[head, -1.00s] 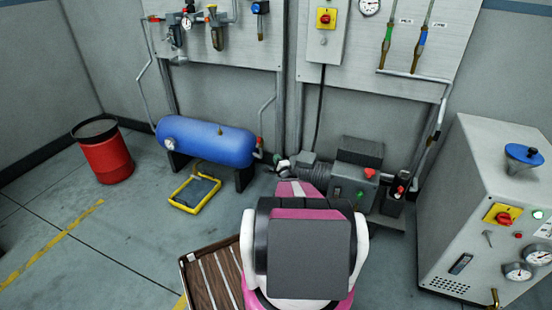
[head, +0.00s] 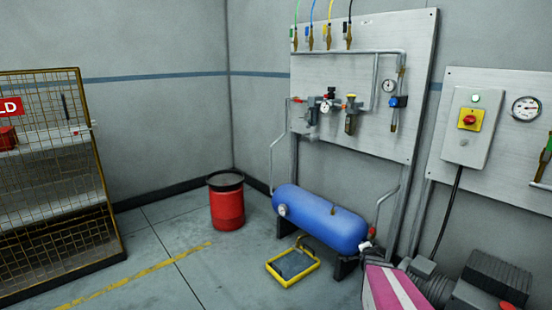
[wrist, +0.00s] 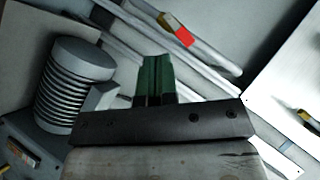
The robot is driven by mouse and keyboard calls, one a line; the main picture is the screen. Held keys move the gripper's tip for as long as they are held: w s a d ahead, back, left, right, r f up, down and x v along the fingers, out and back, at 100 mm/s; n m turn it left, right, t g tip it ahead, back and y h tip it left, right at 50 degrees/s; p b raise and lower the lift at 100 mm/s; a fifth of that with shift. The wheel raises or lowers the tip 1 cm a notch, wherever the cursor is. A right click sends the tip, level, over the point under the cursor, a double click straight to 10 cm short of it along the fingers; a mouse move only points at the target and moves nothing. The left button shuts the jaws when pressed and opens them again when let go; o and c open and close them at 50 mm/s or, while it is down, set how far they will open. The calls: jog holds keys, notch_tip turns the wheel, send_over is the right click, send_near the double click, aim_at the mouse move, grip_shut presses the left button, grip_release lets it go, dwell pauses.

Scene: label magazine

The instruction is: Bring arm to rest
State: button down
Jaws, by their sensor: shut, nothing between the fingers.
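My gripper (wrist: 157,78) shows in the wrist view as two dark green fingers side by side, shut and empty, in front of a dark bar.
A blue tank (head: 320,222) stands by the wall, with a yellow-rimmed tray (head: 292,267) on the floor before it. A red drum (head: 227,207) stands near the corner. A mesh cage (head: 55,190) is at left. A ribbed grey cylinder (wrist: 75,85) is near my gripper in the wrist view.

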jog(key=s+a+r+n+g+y, duration=0.1)
jog(key=s+a+r+n+g, duration=0.3)
jog(key=s+a, duration=0.35)
jog(key=s+a+r+n+g+y, duration=0.1)
jog(key=s+a+r+n+g, duration=0.1)
jog(key=s+a+n+g, duration=0.35)
jog(key=s+a+r+n+g+y, duration=0.25)
jog(key=s+a+n, duration=0.25)
jog(key=s+a, duration=0.45)
jog(key=w+d+f+m+t+h, duration=0.2)
jog(key=w+d+f+m+t, duration=0.3)
jog(key=w+d, duration=0.45)
jog(key=w+d+f+m+t+h, duration=0.25)
jog(key=w+d+m+t, duration=0.35)
jog(key=w+d, duration=0.4)
jog(key=w+d+f+m+t+y, duration=0.1)
jog(key=d+f+m+t, duration=0.2)
jog(key=d+m+t, duration=0.3)
jog(key=w+d+f+m+t+y, duration=0.1)
jog(key=w+d+f+m+t, duration=0.2)
jog(key=d, duration=0.5)
jog(key=w+a+r, duration=0.1)
jog(key=w+r, duration=0.2)
jog(key=w, duration=0.8)
jog(key=shift+a+r+m+h, duration=0.25)
jog(key=shift+r+m+h, duration=0.05)
jog(key=shift+r+m, duration=0.15)
